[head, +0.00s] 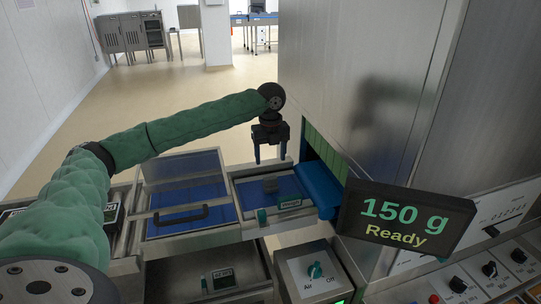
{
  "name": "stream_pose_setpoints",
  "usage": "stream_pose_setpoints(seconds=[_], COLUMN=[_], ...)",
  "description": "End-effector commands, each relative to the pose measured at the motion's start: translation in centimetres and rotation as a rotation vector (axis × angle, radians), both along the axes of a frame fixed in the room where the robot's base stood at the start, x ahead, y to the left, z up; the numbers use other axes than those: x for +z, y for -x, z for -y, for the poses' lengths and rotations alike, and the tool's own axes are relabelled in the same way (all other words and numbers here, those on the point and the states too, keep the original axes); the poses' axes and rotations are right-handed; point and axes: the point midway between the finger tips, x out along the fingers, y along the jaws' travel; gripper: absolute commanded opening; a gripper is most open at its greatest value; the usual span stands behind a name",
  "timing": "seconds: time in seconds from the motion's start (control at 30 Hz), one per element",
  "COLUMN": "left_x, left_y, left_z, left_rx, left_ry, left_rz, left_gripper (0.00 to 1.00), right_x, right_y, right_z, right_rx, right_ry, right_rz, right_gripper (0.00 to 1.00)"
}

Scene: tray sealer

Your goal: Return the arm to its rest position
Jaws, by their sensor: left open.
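My left arm reaches in from the left in its green sleeve. Its gripper (270,151) points down with its two fingers apart, above the blue-floored infeed tray section (258,188) in front of the tray sealer (355,75). The gripper appears empty. My right gripper is not in this view.
A display (405,220) reading "150 g Ready" stands at the right, above a panel of knobs (489,269). A switch box (317,271) stands in front. A blue roller (318,188) lies at the sealer's opening. Open floor (190,100) extends behind.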

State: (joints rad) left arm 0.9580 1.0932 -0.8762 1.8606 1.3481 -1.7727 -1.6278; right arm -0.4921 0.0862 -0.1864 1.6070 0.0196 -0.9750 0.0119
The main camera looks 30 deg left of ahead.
Motion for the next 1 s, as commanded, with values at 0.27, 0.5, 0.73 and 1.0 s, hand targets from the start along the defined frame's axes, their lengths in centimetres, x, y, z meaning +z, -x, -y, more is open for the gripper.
stream_pose_setpoints(seconds=[0.27,0.5,0.73,1.0], left_x=[1.5,1.6,1.5,3.5], left_y=[0.0,0.0,0.0,0.0], left_z=[0.0,0.0,0.0,0.0], left_rx=[-0.001,-0.001,-0.001,-0.001], left_ry=[0.001,0.001,0.0,0.0], left_rz=[-0.001,-0.001,-0.001,0.0], left_gripper=[0.65,0.65,0.65,0.65], right_x=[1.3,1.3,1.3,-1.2], right_y=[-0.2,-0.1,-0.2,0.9], right_z=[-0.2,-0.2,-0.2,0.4], right_rx=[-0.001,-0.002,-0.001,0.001], right_ry=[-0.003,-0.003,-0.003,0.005], right_rz=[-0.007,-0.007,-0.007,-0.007], right_gripper=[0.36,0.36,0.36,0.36])
